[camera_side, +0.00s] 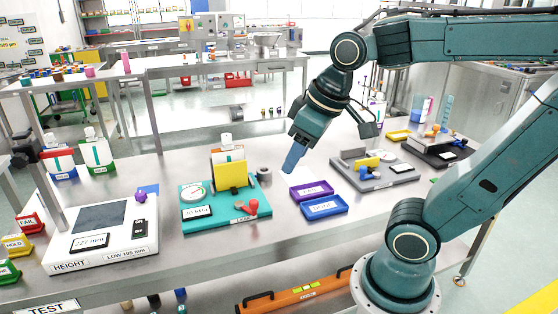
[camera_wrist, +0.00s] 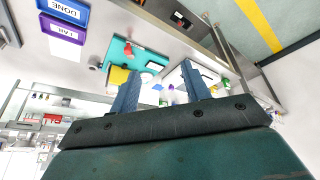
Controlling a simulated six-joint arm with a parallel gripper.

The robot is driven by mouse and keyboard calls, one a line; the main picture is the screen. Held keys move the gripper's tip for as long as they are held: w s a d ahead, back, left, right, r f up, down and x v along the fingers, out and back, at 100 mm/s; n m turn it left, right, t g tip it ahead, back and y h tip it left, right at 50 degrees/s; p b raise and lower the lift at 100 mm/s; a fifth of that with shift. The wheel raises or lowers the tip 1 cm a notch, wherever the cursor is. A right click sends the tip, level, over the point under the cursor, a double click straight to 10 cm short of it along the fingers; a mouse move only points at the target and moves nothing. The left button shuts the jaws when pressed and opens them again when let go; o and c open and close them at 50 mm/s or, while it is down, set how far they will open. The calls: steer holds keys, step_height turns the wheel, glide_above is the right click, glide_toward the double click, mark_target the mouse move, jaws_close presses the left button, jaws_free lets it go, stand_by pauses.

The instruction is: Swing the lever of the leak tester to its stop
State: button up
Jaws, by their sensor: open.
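The leak tester has a teal base (camera_side: 222,215) with a round gauge (camera_side: 194,192), a yellow block (camera_side: 231,176) and a bottle behind the block. Its lever has a red knob (camera_side: 252,206) at the base's front right, beside the label. In the wrist view the teal base (camera_wrist: 117,48) and the red lever (camera_wrist: 133,48) show above the left finger. My gripper (camera_side: 295,160) is open and empty. It hangs above the bench, to the right of the tester and higher than the lever, touching nothing. My two blue fingers (camera_wrist: 158,85) are spread apart in the wrist view.
Purple (camera_side: 311,190) and blue (camera_side: 324,207) trays lie right of the tester. A small grey cylinder (camera_side: 264,174) stands behind it. A grey fixture (camera_side: 375,170) is further right. A white height gauge (camera_side: 103,238) stands at left. Bare bench lies between tester and trays.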

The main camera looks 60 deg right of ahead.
steer(key=w+d+g, duration=0.1)
steer(key=w+d, duration=0.2)
steer(key=w, duration=0.3)
steer(key=n+g, duration=0.1)
steer(key=g, duration=0.3)
glide_above(253, 201)
step_height(253, 201, down, 13)
steer(key=shift+d, duration=0.15)
step_height(253, 201, down, 14)
steer(key=shift+r, duration=0.1)
steer(key=shift+c, duration=0.2)
jaws_close()
